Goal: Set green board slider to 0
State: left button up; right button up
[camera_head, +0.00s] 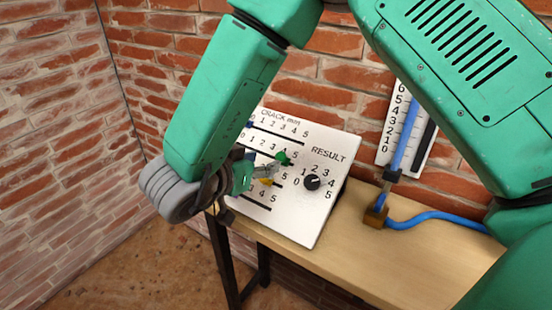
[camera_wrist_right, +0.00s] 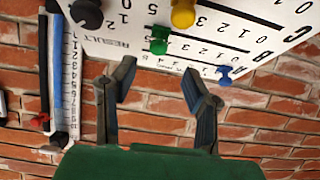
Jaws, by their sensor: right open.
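The white board (camera_head: 318,208) stands tilted on the table against the brick wall, with several numbered slider tracks. The green slider (camera_head: 283,157) sits at the high-number end of its track, near 4 to 5; it also shows in the right wrist view (camera_wrist_right: 159,40). My right gripper (camera_head: 262,171) is in front of the board, close to the green slider. In the right wrist view its two fingers (camera_wrist_right: 160,82) are spread with nothing between them, and the green slider lies beyond the gap. My forearm hides the board's left part. My left gripper is not in view.
The yellow slider (camera_wrist_right: 183,13) and blue slider (camera_wrist_right: 224,75) flank the green one. A black RESULT knob (camera_head: 312,182) is at the board's right. A wall gauge (camera_head: 407,125) with a blue hose (camera_head: 440,214) stands right of it. The wooden table (camera_head: 400,265) is clear in front.

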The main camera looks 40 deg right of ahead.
aim_at(279, 157)
jog(key=x, duration=0.6)
jog(key=shift+w+d+f, duration=0.1)
jog(key=shift+d+f, duration=0.05)
jog(key=shift+d, duration=0.2)
jog(key=shift+a, duration=0.1)
